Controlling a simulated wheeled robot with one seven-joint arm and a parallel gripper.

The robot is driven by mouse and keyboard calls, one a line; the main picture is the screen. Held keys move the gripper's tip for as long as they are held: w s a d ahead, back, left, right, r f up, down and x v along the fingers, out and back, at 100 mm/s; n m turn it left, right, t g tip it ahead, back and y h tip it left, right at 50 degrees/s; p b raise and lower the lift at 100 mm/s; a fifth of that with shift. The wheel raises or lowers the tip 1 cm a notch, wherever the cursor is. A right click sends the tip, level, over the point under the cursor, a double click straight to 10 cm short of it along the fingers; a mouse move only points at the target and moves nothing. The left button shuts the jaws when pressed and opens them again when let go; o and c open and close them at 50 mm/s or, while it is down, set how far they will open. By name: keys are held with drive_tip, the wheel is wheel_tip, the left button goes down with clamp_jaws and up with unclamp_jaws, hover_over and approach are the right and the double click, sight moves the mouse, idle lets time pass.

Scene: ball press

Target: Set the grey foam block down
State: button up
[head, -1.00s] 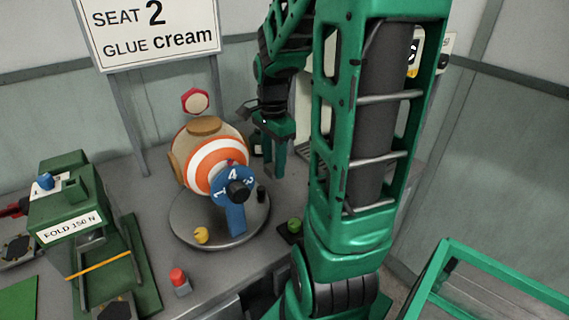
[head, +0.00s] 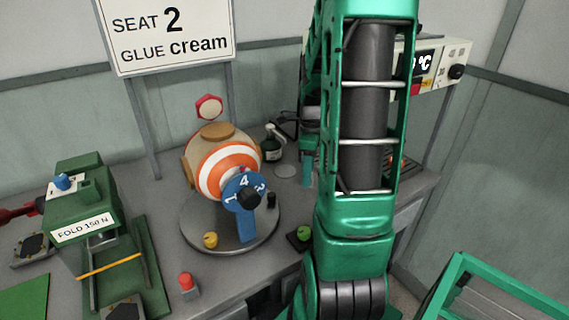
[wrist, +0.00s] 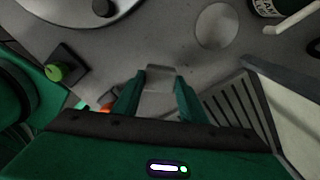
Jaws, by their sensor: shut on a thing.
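My gripper (wrist: 160,88) is shut on the grey foam block (wrist: 160,77), which shows as a small light grey piece between the two green fingers in the wrist view. Below it in that view is the grey bench top (wrist: 140,45); the gap between block and bench cannot be told. In the head view, my gripper (head: 308,172) is mostly hidden behind my arm, over the bench to the right of the round turntable, and the block is not distinguishable there.
A slotted grille (wrist: 232,102) is at the right. The striped ball (head: 228,170) on its turntable (head: 205,235) and a green button (wrist: 55,72) are at the left.

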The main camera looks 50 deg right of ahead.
drive_tip(key=w+d, duration=0.1)
drive_tip(key=w, duration=0.3)
drive_tip(key=w+d, duration=0.1)
drive_tip(key=w, duration=0.7)
drive_tip(key=shift+d, duration=0.4)
drive_tip(key=shift+w+f, duration=0.2)
drive_tip(key=shift+w, duration=0.1)
drive_tip(key=shift+f, duration=1.55)
drive_tip(key=shift+s+f, duration=0.1)
drive_tip(key=o, duration=1)
drive_tip(key=shift+c, duration=0.2)
drive_tip(key=shift+o, duration=0.3)
